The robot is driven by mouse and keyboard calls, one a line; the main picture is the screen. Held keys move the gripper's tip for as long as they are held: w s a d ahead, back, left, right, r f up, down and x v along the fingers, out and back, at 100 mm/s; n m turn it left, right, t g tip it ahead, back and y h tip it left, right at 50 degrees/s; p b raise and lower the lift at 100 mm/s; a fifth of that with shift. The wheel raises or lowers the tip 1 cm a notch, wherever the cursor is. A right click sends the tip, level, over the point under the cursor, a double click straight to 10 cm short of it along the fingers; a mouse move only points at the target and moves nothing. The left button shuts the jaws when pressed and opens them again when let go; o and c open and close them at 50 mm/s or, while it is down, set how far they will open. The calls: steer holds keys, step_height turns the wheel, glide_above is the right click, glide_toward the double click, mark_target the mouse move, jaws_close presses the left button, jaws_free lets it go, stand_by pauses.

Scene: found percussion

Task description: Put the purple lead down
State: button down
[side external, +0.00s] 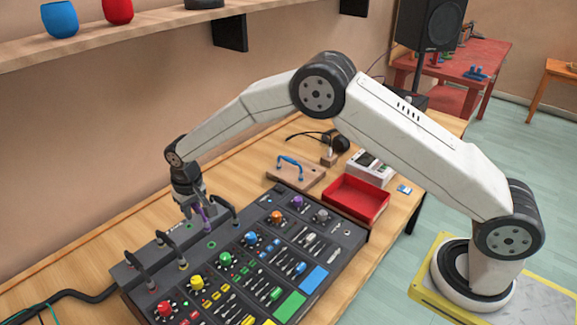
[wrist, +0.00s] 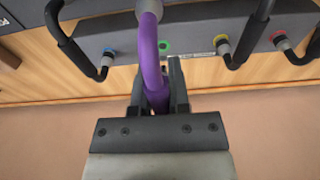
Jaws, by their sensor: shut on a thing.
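The purple lead (wrist: 150,55) is between the fingers of my gripper (wrist: 159,102) in the wrist view, and the fingers are shut on it. It is a thick purple loop with a grey collar at its upper end. In the side view the purple lead (side external: 204,213) shows small under my gripper (side external: 193,207), over the back strip of the black mixer (side external: 270,247). A green-ringed socket (wrist: 164,46) shows just beside the lead in the wrist view. I cannot tell whether the lead's ends touch the panel.
Black leads with coloured plugs stand on both sides of my gripper, including a blue-ringed plug (wrist: 108,57) and a yellow-ringed one (wrist: 222,42). A red tray (side external: 356,200) and a wooden board with a blue handle (side external: 291,167) lie beyond the mixer. Bare bench runs along the wall.

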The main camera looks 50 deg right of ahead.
steer(key=shift+r, duration=0.65)
step_height(320, 180, up, 3)
steer(key=shift+r, duration=0.15)
steer(key=s+d+m+g+h, duration=0.1)
steer(key=s+d+m, duration=0.55)
steer(key=d, duration=0.55)
steer(key=s+d+m, duration=0.5)
steer(key=d+m, duration=0.2)
steer(key=d, duration=0.5)
steer(key=s+d+m, duration=0.3)
steer(key=s+m, duration=0.2)
steer(key=s, duration=0.3)
steer(key=s+d+m+g, duration=0.1)
steer(key=s+d+m, duration=0.3)
steer(key=s, duration=0.3)
steer(key=s+d+m, duration=0.3)
steer(key=s+m, duration=0.2)
steer(key=s, duration=0.3)
steer(key=shift+n, duration=0.25)
steer(key=shift+w+d+f, duration=0.1)
steer(key=shift+f, duration=1.25)
steer(key=shift+w+f, duration=0.1)
steer(key=shift+f, duration=1.2)
